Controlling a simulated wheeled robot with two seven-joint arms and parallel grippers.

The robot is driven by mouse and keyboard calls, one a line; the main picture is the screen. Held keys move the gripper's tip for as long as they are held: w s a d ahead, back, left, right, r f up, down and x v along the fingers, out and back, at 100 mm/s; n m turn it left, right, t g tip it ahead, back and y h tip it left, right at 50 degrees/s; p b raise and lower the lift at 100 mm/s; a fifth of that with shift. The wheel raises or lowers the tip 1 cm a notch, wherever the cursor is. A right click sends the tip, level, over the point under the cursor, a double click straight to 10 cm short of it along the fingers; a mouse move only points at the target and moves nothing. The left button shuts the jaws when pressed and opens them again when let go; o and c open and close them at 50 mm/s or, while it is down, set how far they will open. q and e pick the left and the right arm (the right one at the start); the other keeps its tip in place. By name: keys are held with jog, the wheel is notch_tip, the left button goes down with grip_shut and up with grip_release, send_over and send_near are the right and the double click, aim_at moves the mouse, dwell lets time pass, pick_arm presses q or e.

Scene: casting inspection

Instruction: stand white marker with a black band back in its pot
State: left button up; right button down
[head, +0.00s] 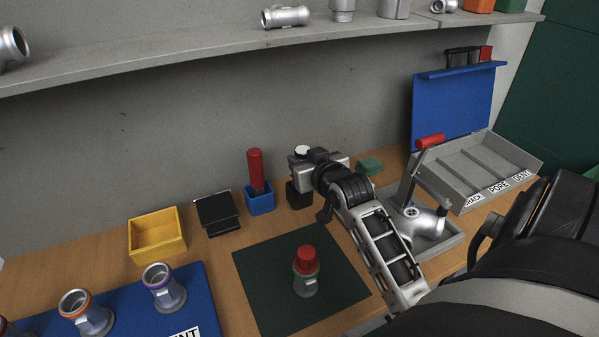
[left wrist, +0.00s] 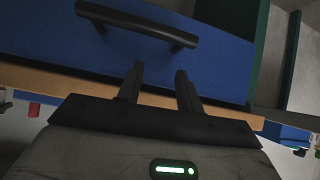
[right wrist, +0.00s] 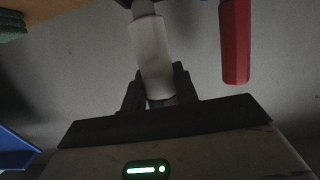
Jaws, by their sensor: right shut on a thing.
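The white marker (right wrist: 152,55) is held between the fingers of my right gripper (right wrist: 158,85); its narrower grey end points away from the gripper. In the head view only its pale top (head: 302,150) shows at my right gripper (head: 308,161). The black pot (head: 299,195) stands on the table right below the gripper. I cannot tell whether the marker's lower end is inside the pot or above it. The black band is not clear. My left gripper (left wrist: 160,78) is open and empty before a blue drawer front with a black handle (left wrist: 137,25).
A red marker (head: 255,168) stands in a blue pot (head: 260,203) just left of the black pot. A green block (head: 370,166) lies to the right. A red-topped casting (head: 306,268) stands on the dark mat (head: 262,282). A yellow bin (head: 157,234) is further left.

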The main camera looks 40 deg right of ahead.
pick_arm(q)
jog(key=shift+s, duration=0.1)
pick_arm(e)
jog(key=shift+w+f, duration=0.2)
pick_arm(q)
jog(key=shift+r, duration=0.3)
pick_arm(e)
jog(key=f, duration=0.1)
jog(key=w+f, duration=0.1)
jog(key=f, duration=0.1)
pick_arm(q)
jog(key=shift+r+p, duration=0.3)
jog(key=shift+p, duration=0.3)
pick_arm(e)
jog(key=shift+f, duration=0.55)
pick_arm(q)
jog(key=shift+f, duration=0.45)
pick_arm(e)
jog(key=c, duration=1.1)
grip_release()
pick_arm(q)
jog(key=shift+w+r, duration=0.15)
jog(key=shift+w, duration=0.05)
